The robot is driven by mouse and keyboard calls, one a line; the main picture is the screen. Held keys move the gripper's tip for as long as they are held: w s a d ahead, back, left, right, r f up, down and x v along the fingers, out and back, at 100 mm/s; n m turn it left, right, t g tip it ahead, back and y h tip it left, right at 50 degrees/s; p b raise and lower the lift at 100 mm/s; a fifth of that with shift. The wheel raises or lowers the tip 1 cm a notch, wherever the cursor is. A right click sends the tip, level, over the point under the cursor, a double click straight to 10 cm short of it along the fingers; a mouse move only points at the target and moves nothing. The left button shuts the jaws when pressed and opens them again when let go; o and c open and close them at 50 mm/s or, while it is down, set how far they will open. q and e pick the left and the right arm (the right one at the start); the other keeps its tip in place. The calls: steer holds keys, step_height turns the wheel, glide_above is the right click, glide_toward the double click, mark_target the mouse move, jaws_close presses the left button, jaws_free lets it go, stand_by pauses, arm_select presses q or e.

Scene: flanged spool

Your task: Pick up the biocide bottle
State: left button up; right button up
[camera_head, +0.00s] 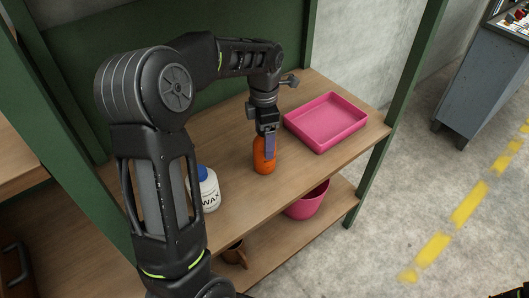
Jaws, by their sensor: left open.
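An orange bottle (263,163) stands upright on the upper wooden shelf; I take it to be the biocide bottle, though no label on it can be read. My left gripper (268,143) points down at the top of this bottle, open, with a finger in front of its upper part. The gripper hides the bottle's top, and I cannot tell whether the fingers touch it.
A white bottle (209,191) marked WAX stands left of the orange bottle, partly behind my arm. A pink tray (326,122) lies to the right. A pink bucket (307,203) and a brown mug (235,254) are on the lower shelf (275,245). Green posts (400,95) frame the shelves.

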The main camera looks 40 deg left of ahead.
arm_select(q)
steer(key=shift+c, duration=0.2)
jaws_close()
stand_by(0.8)
